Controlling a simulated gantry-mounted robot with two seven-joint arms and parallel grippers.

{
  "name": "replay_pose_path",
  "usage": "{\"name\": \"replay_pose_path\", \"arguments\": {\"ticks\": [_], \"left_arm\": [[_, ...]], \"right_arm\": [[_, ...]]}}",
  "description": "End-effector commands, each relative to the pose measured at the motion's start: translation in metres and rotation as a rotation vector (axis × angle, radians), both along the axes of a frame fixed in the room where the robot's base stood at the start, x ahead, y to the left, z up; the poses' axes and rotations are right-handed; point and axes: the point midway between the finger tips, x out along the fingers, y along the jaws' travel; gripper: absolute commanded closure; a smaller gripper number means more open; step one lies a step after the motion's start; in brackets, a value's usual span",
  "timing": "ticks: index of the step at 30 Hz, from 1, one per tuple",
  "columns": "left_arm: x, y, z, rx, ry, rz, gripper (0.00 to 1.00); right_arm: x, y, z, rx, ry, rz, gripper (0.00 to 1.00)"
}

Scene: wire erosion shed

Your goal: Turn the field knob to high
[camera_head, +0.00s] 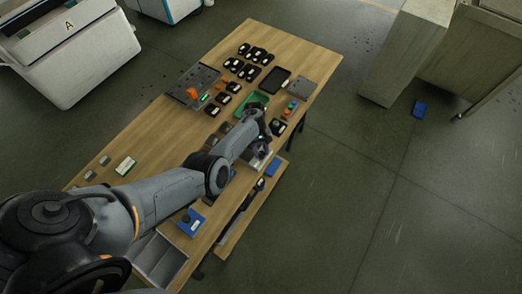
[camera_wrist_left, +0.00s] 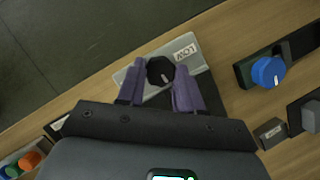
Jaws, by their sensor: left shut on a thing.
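In the left wrist view, the black field knob (camera_wrist_left: 159,70) sits on a silver plate (camera_wrist_left: 132,80) marked with the word LOW. My left gripper (camera_wrist_left: 158,78) has its purple fingers on either side of the knob, shut on it. A small pale mark shows on the knob, but its exact direction is hard to read. In the head view my left gripper (camera_head: 259,152) is at the right edge of the wooden table (camera_head: 150,145), and the knob is hidden there. My right gripper is not in view.
A blue knob (camera_wrist_left: 268,71) on a dark-green base is to the right in the wrist view. A green tray (camera_head: 254,102), red and green buttons (camera_head: 291,106) and several black boxes stand farther up the table. A blue box (camera_head: 191,222) lies nearer.

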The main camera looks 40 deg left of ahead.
Motion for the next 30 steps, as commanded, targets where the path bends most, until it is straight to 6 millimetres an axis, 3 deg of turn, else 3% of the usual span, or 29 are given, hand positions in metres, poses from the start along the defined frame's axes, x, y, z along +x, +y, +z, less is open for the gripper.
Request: {"name": "replay_pose_path", "arguments": {"ticks": [1, 2, 6, 23, 30], "left_arm": [[0.0001, 0.0013, -0.0008, 0.004, -0.003, 0.001, 0.95], [0.0001, 0.0012, -0.0009, 0.004, -0.003, 0.001, 0.61], [-0.0001, 0.0012, -0.0007, 0.003, -0.002, 0.002, 0.4], [-0.0013, 0.0015, -0.0012, 0.002, 0.002, 0.009, 0.39], [-0.0026, 0.0003, -0.0015, -0.001, 0.001, 0.137, 0.39]], "right_arm": [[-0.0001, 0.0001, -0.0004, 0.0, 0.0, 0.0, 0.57], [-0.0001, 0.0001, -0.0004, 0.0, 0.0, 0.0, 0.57], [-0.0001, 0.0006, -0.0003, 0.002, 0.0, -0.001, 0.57], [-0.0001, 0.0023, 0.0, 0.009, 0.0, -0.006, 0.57], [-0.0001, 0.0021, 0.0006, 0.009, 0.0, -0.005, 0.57]]}}
